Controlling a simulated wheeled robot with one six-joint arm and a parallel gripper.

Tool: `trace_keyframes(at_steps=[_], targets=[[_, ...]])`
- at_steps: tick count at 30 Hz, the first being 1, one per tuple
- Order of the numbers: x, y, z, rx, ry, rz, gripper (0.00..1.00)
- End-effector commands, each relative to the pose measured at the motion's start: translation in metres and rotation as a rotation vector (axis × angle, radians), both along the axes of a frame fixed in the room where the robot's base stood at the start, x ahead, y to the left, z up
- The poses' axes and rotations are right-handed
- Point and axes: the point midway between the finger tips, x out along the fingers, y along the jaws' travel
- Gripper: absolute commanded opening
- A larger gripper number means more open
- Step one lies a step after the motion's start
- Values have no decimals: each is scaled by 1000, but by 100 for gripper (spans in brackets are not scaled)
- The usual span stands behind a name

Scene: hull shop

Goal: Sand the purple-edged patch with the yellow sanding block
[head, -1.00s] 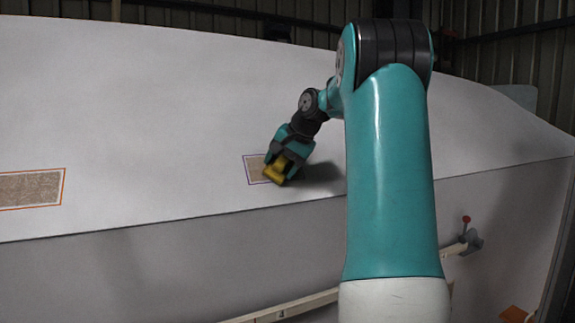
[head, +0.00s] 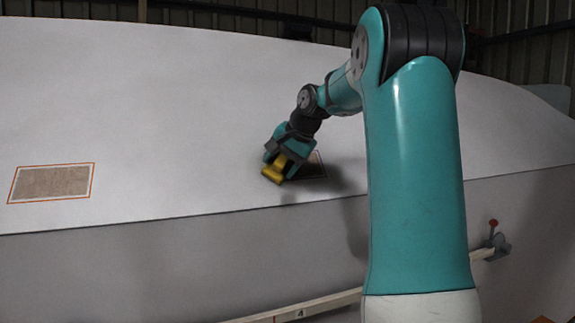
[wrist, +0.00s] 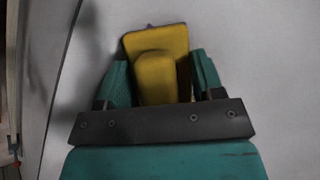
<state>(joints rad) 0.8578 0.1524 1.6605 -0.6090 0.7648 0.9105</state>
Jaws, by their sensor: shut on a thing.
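The purple-edged patch (head: 314,168) is a brownish rectangle on the pale hull in the head view. Its right part shows in shadow; my gripper and the block hide its left part. My gripper (head: 281,163) is shut on the yellow sanding block (head: 272,173), which is at the patch's left lower side. I cannot tell whether the block touches the hull. In the wrist view, the yellow block (wrist: 160,75) sits between the teal fingers of my gripper (wrist: 162,85), and the patch is mostly hidden behind it.
An orange-edged patch (head: 52,183) lies on the hull (head: 190,120) at the left. A pale rail (head: 330,303) runs below the hull's crease, with a red-knobbed lever (head: 493,232) at the right. The hull between the two patches is clear.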

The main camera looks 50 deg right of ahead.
Motion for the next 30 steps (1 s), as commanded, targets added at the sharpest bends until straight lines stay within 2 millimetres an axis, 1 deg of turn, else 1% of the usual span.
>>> trace_keyframes(at_steps=[7, 13, 17, 23, 30], targets=[[5, 9, 0, 0, 0, 2, 41], [14, 23, 0, -1, 0, 3, 41], [17, 29, 0, 1, -1, 1, 41], [16, 26, 0, 1, 0, -1, 41], [6, 10, 2, 1, 0, -4, 41]])
